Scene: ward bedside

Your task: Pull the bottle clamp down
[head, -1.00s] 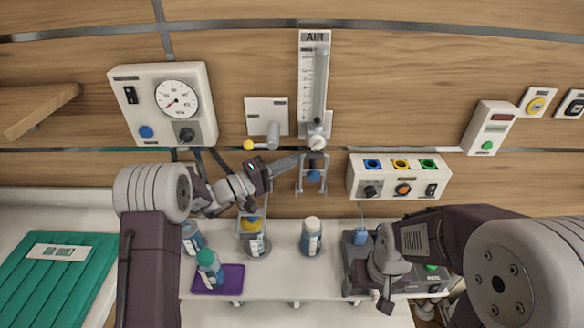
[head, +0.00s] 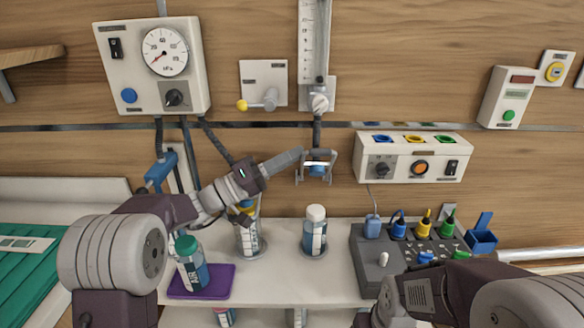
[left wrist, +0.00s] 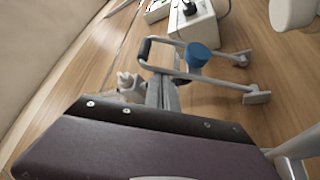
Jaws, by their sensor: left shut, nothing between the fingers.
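The bottle clamp (head: 328,168), a grey metal frame around a blue part, hangs below the air flowmeter on the wall in the head view. In the left wrist view its bar frame (left wrist: 218,84) reaches across the upper middle, with the blue part (left wrist: 197,55) at its side. My left gripper (head: 301,152) is shut and empty, its fingertips close to the left side of the clamp. In the left wrist view its fingers (left wrist: 162,92) overlap the frame's near end; I cannot tell whether they touch it.
A grey device (head: 378,264) stands right. The flowmeter (head: 314,50) is directly above the clamp.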

